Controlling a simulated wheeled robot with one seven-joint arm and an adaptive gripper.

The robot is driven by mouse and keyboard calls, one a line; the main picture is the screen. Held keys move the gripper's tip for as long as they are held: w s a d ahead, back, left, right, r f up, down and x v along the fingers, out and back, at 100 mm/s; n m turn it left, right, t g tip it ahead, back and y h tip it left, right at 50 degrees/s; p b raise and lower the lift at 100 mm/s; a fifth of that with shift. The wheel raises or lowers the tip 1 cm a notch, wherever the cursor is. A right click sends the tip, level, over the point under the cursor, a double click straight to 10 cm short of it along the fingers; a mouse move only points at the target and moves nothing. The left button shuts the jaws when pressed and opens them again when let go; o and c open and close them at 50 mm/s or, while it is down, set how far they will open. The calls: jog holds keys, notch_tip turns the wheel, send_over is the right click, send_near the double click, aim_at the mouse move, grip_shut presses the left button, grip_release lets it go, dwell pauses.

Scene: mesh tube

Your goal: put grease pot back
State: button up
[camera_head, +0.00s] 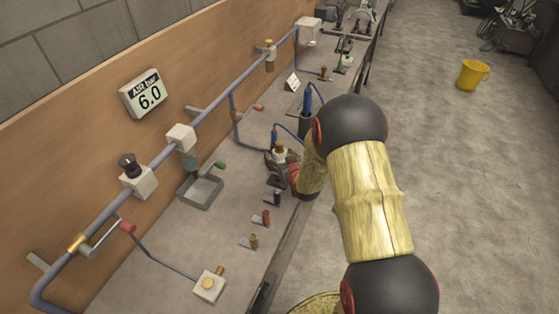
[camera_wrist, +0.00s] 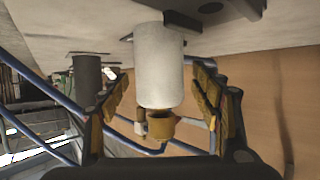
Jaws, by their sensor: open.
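A pale grey-white cylinder with a brass-coloured top, which I take for the grease pot (camera_wrist: 160,65), stands on the bench in the wrist view, where the scene appears upside down. My gripper (camera_wrist: 162,84) is open around it, with one finger on each side and a visible gap to both. My arm and gripper hide part of the pot there.
A dark upright cylinder (camera_head: 305,124) stands close behind my gripper; it also shows in the wrist view (camera_wrist: 87,74). A blue hose (camera_head: 290,131) runs beside it. Small coloured fittings (camera_head: 266,217) and a grey tray (camera_head: 201,192) are on the bench (camera_head: 222,225). A pipe runs along the wall.

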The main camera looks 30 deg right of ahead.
jog(key=shift+w+f, duration=0.1)
jog(key=shift+w, duration=0.15)
jog(key=shift+c, duration=0.7)
jog(key=c, duration=1.5)
